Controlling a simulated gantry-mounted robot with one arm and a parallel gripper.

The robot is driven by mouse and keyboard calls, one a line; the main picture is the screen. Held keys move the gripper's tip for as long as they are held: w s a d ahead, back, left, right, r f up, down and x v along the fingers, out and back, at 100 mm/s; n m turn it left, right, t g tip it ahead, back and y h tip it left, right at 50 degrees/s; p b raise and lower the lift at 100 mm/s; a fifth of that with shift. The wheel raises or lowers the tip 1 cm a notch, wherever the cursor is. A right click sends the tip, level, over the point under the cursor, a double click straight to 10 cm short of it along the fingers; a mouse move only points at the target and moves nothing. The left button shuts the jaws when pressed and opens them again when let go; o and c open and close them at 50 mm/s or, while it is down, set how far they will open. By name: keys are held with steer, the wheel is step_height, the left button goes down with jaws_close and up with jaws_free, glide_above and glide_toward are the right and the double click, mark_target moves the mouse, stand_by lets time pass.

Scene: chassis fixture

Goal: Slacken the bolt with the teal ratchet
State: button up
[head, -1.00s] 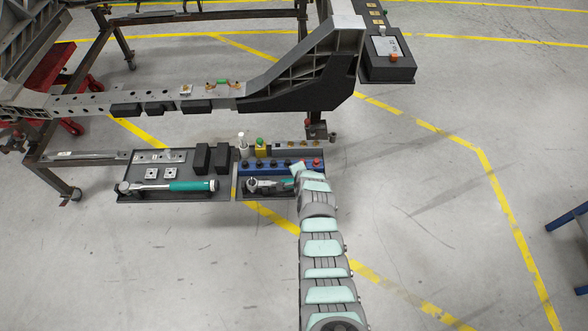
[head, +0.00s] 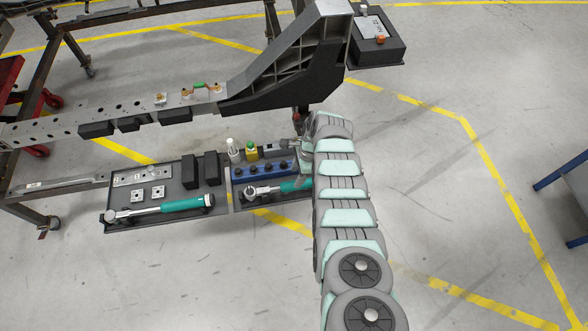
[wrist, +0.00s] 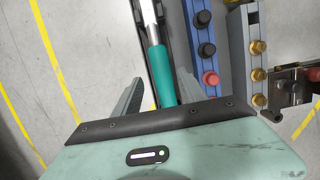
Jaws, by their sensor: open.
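The teal-handled ratchet (head: 265,190) lies in the right-hand dark tray, its handle partly hidden by my arm. In the wrist view its teal handle (wrist: 161,74) runs between the two fingers of my gripper (wrist: 168,88). The gripper is open, with a gap on each side of the handle. In the head view my arm largely hides the gripper. Brass-coloured fittings (head: 187,94) and a green piece (head: 199,86) sit on top of the grey chassis beam (head: 125,106). I cannot tell which is the bolt.
A longer teal-handled wrench (head: 180,206) lies in the left tray (head: 125,222).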

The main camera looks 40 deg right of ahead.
mark_target(292, 184)
steer(key=b+x, duration=0.7)
steer(key=x, duration=0.2)
steer(key=shift+w, duration=0.1)
jaws_close()
stand_by(0.4)
stand_by(0.8)
steer(key=shift+r, duration=0.15)
step_height(292, 184, up, 7)
steer(key=p, duration=0.7)
